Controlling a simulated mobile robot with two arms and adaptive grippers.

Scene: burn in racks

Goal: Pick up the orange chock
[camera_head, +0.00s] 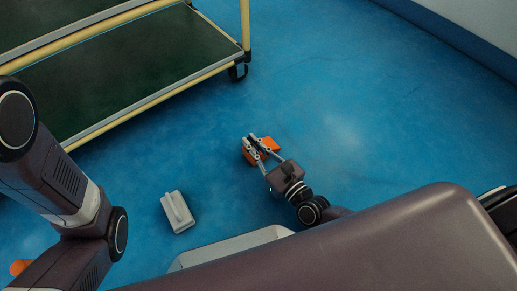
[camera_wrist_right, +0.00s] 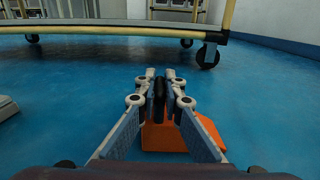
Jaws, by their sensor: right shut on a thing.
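The orange chock (camera_head: 271,144) lies on the blue floor in the head view, partly hidden under my right gripper (camera_head: 255,147). In the right wrist view the orange chock (camera_wrist_right: 168,136) shows below and behind the fingers of the right gripper (camera_wrist_right: 161,88). The fingers are close together, shut on an upright part of the chock, which shows as a dark piece between them. The chock appears to be on or very near the floor; I cannot tell if it is raised. My left gripper is outside the views.
A grey-white block with a raised handle (camera_head: 178,212) sits on the floor left of the gripper. A yellow-framed cart (camera_head: 150,90) with green shelves and black casters (camera_head: 238,72) stands at upper left. An orange piece (camera_head: 19,267) shows at lower left. Floor to the right is clear.

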